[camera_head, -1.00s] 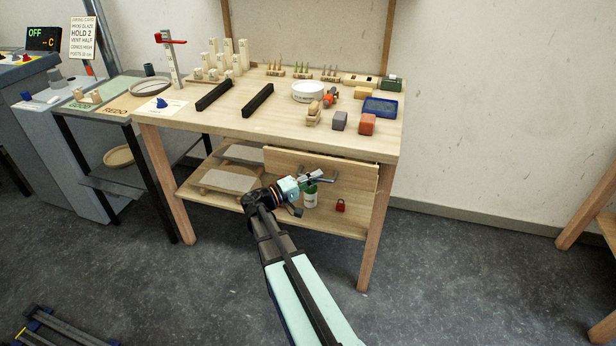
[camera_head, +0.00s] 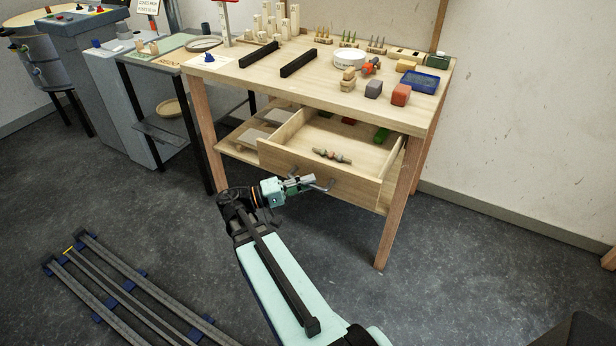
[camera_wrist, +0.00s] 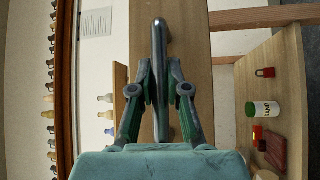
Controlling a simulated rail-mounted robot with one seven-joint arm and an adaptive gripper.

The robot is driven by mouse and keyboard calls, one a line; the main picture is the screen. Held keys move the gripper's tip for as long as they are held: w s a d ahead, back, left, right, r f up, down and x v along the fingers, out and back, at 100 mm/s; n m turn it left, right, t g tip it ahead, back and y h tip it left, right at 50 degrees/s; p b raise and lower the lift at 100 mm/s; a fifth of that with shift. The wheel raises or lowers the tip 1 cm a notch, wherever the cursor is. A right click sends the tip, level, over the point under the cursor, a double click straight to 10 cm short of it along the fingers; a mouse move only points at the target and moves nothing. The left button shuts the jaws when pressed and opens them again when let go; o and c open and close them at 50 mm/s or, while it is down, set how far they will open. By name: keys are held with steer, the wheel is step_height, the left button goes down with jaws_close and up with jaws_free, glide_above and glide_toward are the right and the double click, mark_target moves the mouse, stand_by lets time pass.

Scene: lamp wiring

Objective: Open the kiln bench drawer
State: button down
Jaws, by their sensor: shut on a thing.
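The kiln bench drawer stands pulled out under the bench top, its wooden front (camera_head: 350,187) well forward of the bench edge. A small rod-shaped item (camera_head: 332,156) lies inside, and a green item (camera_head: 382,135) lies farther back. My gripper (camera_head: 306,183) is at the front of the drawer, shut on its metal handle (camera_head: 322,187). In the wrist view the handle (camera_wrist: 160,65) runs as a grey bar between my two fingers. The fingers hide part of it.
The bench top (camera_head: 330,92) carries black bars, blocks, a white round dish (camera_head: 349,58) and a blue tray (camera_head: 419,82). A red padlock (camera_wrist: 265,72) and a green-lidded jar (camera_wrist: 262,109) show beside the drawer in the wrist view. Rails (camera_head: 130,290) lie on the floor at left.

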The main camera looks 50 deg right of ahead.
steer(key=shift+s+a, duration=0.2)
steer(key=shift+a, duration=0.4)
steer(key=c, duration=1.1)
jaws_free()
steer(key=shift+c, duration=0.2)
steer(key=v, duration=0.7)
steer(key=shift+a, duration=0.2)
steer(key=shift+w+f, duration=0.1)
steer(key=shift+w, duration=0.05)
